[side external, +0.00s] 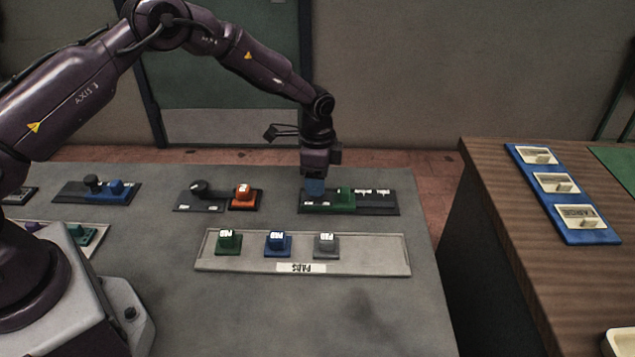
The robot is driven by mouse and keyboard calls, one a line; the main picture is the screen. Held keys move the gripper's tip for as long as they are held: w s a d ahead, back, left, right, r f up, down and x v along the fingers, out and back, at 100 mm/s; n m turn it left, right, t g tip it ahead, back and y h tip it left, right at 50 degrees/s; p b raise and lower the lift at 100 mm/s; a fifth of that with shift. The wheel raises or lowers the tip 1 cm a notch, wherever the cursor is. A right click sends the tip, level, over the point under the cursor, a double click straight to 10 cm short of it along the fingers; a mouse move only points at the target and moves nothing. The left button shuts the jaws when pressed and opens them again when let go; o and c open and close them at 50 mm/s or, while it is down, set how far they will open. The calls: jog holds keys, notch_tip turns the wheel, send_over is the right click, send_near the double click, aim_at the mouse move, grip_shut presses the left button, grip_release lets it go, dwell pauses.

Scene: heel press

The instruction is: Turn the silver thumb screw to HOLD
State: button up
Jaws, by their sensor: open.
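The jaws are too small here to show a gap clearly, and nothing is visibly held. I cannot make out a silver thumb screw; the gripper covers the plate's left end. Small white lettering on the plate, right of the green block, is unreadable, so no HOLD mark can be read.
Two similar fixtures stand to the left, with an orange block (243,195) and a blue block (115,188). A pale tray (370,255) in front holds green, blue and grey blocks. A wooden bench (500,222) with a blue rack (568,211) is at right. The front table is clear.

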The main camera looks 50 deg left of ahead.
notch_tip(320, 180, up, 11)
dwell(0.3)
jog(key=shift+r, duration=0.1)
dwell(0.4)
jog(key=s+r+n+t, duration=0.2)
jog(key=s+r, duration=0.4)
jog(key=s, duration=0.4)
jog(key=s+r+n+t, duration=0.1)
jog(key=s+r+n, duration=0.4)
jog(key=s, duration=0.6)
jog(key=s+r+n+t, duration=0.2)
jog(key=s+r+n, duration=0.1)
jog(key=s+r, duration=0.4)
jog(key=s, duration=0.3)
jog(key=shift+s+a+r+t, duration=0.25)
jog(key=shift+s+r+t, duration=0.05)
jog(key=shift+s, duration=0.1)
